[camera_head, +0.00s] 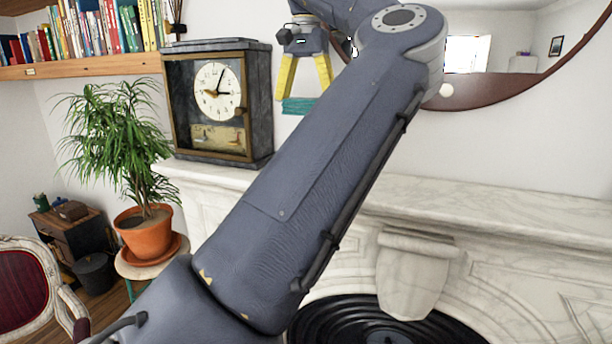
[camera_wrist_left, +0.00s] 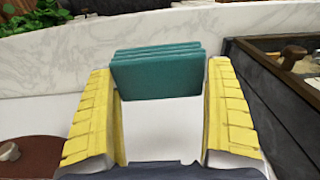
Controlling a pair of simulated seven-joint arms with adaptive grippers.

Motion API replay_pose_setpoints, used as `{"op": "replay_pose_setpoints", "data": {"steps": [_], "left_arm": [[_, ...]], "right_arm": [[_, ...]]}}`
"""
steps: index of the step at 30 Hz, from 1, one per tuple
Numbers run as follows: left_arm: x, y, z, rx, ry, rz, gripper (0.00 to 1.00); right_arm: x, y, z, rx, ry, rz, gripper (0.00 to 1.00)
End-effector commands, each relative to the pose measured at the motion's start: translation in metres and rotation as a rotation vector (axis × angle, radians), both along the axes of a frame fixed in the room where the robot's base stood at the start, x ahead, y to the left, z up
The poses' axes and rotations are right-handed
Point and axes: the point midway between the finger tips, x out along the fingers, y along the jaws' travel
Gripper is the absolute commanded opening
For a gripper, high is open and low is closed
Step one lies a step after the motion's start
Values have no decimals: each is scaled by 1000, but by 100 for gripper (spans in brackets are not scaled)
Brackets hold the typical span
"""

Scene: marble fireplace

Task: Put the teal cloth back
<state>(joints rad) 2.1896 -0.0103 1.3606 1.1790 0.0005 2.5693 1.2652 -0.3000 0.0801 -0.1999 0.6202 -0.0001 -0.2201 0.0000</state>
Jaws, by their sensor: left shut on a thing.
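The teal cloth (camera_head: 298,106) is a small folded stack held between the yellow fingertips of my left gripper (camera_head: 303,96). In the head view the cloth hangs just right of the clock, in front of the white wall and below the mirror's left side. In the left wrist view the folded cloth (camera_wrist_left: 158,74) shows several layers, with a yellow finger against each side. The fingers of my left gripper are shut on it. My right gripper is not in view.
A dark clock (camera_head: 216,95) stands at the left on the marble mantel (camera_head: 487,208). The mantel right of my arm looks bare. A round mirror (camera_head: 485,99) hangs above. A potted plant (camera_head: 147,230) and a bookshelf (camera_head: 88,66) are at the left.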

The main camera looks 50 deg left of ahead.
Motion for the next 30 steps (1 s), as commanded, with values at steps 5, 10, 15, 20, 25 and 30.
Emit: {"op": "replay_pose_setpoints", "data": {"steps": [5,10,15,20,25,30], "left_arm": [[0,-1,-42,-1,4,4,60],[0,-1,-80,-1,3,3,60],[0,-1,-111,0,2,1,60],[0,0,-129,0,0,2,60],[0,0,-136,1,0,1,60],[0,0,-144,0,-1,2,60]], "right_arm": [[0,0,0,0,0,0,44],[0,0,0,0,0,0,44],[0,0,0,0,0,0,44],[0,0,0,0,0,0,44],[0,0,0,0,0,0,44],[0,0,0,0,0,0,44]]}}
